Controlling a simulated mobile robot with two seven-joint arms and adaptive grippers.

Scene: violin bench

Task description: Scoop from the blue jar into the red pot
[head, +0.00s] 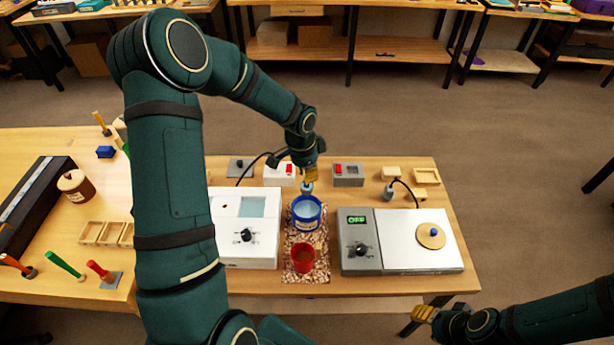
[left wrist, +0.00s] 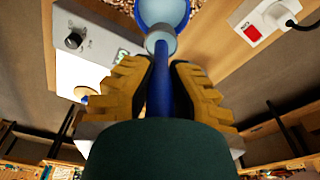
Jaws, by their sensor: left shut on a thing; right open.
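The blue jar (head: 307,225) stands on a patch of wood chips between two devices, with pale blue contents showing inside. The red pot (head: 303,266) stands just in front of it on the same patch; its inside looks reddish-brown. My left gripper (head: 310,174) is above the back rim of the jar, shut on the blue handle of a scoop (left wrist: 162,85). The scoop's grey-blue lower part (head: 307,187) reaches down to the jar's back edge; whether it touches is unclear. The jar's blue rim (left wrist: 140,12) shows in the left wrist view. My right gripper (head: 424,314) is open and empty off the bench's front edge.
A white device with a black knob (head: 232,252) stands left of the jar and a grey unit with a hotplate (head: 358,262) stands right. Switch boxes (head: 348,181) and cables lie behind.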

